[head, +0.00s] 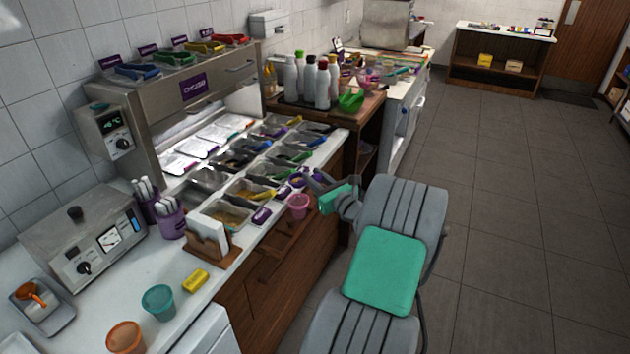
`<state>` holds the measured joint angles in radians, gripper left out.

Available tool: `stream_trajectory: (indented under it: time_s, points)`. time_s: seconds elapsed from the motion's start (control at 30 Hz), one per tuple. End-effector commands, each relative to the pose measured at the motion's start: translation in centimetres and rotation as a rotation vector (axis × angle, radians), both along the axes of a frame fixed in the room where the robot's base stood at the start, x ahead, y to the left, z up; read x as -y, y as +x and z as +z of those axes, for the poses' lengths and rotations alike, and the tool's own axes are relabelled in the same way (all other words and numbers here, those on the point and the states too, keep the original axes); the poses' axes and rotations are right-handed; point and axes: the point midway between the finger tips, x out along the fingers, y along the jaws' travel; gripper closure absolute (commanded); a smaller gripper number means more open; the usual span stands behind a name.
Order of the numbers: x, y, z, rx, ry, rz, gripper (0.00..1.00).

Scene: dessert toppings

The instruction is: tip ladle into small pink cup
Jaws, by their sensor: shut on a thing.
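The small pink cup (298,206) stands upright by the front edge of the counter, with its open top up. My gripper (311,181) is just above and to the right of the cup, reaching in from the right. It is shut on a small purple ladle (296,180), which is held above and behind the cup's rim. The ladle is small in this view and partly hidden by the jaws. I cannot tell its tilt or what it contains.
Topping bins (228,213) with coloured scoops fill the counter behind the cup. A napkin holder (213,246), a yellow block (195,280), a teal cup (159,301) and an orange cup (126,338) stand nearer. The floor (500,240) at right is clear.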

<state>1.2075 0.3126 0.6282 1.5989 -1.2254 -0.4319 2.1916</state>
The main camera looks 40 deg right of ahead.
Motion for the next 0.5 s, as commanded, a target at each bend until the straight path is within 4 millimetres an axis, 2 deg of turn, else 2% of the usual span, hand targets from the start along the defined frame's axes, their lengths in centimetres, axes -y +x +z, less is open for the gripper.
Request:
stream_trajectory:
  time_s: [0.03,0.5]
  points:
    - [-0.1,0.0,-0.6,-0.003,-0.022,0.0,1.0]
    - [-0.4,0.1,-1.6,-0.04,-0.217,-0.001,1.0]
